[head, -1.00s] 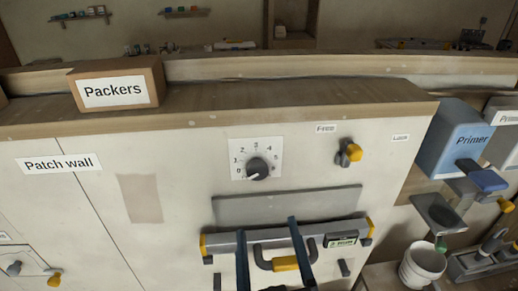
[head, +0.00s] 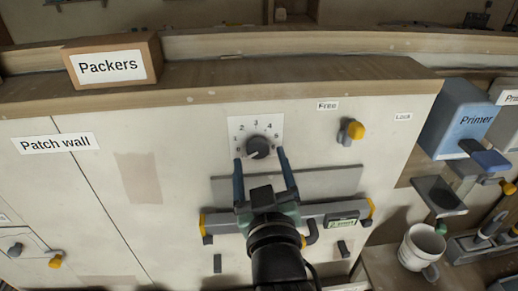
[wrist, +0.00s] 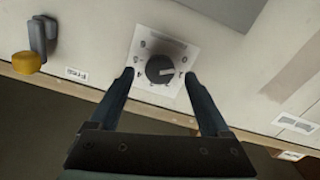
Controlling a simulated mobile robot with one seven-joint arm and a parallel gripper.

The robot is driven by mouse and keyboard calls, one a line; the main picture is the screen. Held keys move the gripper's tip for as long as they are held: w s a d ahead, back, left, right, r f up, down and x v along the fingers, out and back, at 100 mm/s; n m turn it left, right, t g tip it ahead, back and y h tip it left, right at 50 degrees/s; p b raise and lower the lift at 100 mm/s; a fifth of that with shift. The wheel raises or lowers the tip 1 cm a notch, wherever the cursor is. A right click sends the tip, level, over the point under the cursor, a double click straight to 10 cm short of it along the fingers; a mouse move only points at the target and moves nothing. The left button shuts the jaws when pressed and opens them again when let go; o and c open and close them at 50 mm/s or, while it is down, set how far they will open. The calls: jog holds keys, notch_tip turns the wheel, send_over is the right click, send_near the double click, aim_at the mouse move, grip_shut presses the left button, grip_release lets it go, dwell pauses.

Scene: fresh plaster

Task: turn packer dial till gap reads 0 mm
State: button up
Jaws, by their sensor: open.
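The dark packer dial (head: 258,147) sits on a white numbered plate (head: 270,123) on the pale wall panel. Its pale mark points to the lower left in the head view, near the low end of the scale. My gripper (head: 260,158) is open and empty, with one finger on each side of the dial. In the wrist view the dial (wrist: 160,69) lies between my open fingertips (wrist: 159,75), with space on both sides. I cannot tell how far the tips are from the panel. A small green readout (head: 341,222) on the grey bar seems to show a 2; its full text is unclear.
A grey bar with yellow ends (head: 371,208) crosses the panel below the dial, partly behind my gripper. A yellow-tipped lever (head: 350,130) is between the Free and Lock labels. The Packers box (head: 112,61) stands on the ledge. A blue Primer unit (head: 460,118) is at right.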

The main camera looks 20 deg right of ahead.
jog(key=shift+x, duration=1.2)
jog(key=shift+c, duration=0.2)
grip_shut()
